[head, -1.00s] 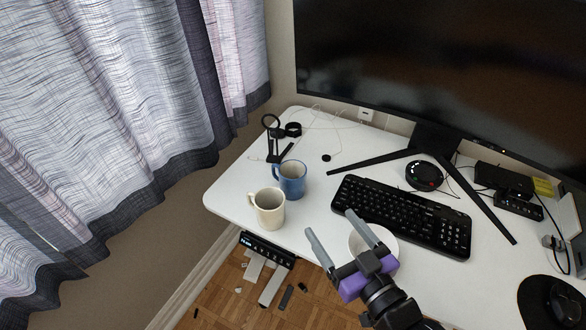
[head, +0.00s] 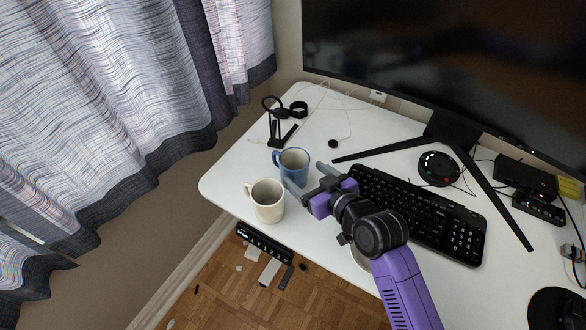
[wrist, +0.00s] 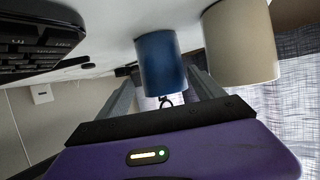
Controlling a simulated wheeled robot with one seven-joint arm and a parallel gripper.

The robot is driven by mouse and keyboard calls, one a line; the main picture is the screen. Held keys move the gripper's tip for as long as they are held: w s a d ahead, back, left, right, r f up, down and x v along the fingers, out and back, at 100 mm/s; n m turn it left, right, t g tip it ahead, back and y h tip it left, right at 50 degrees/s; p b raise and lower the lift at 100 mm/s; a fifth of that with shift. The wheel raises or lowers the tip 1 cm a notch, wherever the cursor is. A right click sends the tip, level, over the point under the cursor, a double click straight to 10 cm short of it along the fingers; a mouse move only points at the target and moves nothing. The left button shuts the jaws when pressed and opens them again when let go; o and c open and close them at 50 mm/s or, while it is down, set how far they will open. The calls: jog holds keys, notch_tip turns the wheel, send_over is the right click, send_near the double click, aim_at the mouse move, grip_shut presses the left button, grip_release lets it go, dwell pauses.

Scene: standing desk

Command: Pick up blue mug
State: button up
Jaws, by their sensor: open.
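The blue mug (head: 292,162) stands upright on the white desk, with its handle toward the left in the head view. My gripper (head: 308,176) is open just to the right of it, with its fingers pointing at the mug. In the wrist view the blue mug (wrist: 161,64) shows ahead, between the directions of my two fingers (wrist: 160,96). A finger partly covers the mug's lower right side in the head view. I cannot tell whether the fingers touch it.
A cream mug (head: 266,201) stands close in front of the blue mug; it also shows in the wrist view (wrist: 240,42). A black keyboard (head: 425,215) lies right of my gripper. A black stand (head: 280,130) is behind the blue mug. A bowl is mostly hidden under my arm.

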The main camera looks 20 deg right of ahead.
aim_at(288, 162)
jog(key=x, duration=0.6)
jog(key=shift+w+a, duration=0.2)
jog(key=shift+a, duration=0.05)
jog(key=shift+r, duration=0.1)
jog(key=c, duration=1.5)
